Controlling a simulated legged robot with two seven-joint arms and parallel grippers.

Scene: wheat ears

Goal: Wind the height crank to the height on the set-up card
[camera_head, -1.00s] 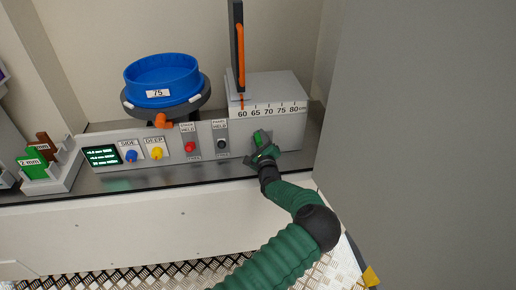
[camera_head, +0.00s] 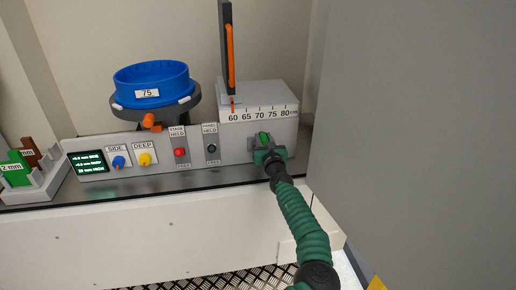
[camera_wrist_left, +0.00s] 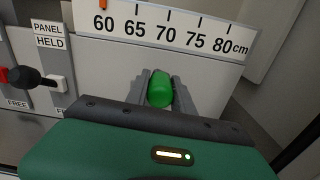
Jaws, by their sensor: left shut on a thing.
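The height crank's green handle (camera_head: 264,139) is on the front of the grey box at the right end of the machine. My left gripper (camera_head: 267,153) is shut on this handle. In the left wrist view the green handle (camera_wrist_left: 160,89) sits between the two grey fingers (camera_wrist_left: 160,92). The height scale (camera_head: 259,113) runs from 60 to 80 cm above it. The orange pointer (camera_head: 232,101) stands at about 60. The rest of the crank is hidden by the gripper. I see no readable set-up card. My right gripper is not in view.
A blue bowl (camera_head: 150,85) labelled 75 stands on a dark stage. The panel has a small screen (camera_head: 88,161), blue (camera_head: 118,162) and yellow (camera_head: 145,159) knobs, and red (camera_head: 180,152) and black (camera_head: 211,148) knobs. A large grey wall (camera_head: 420,150) bounds the right side.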

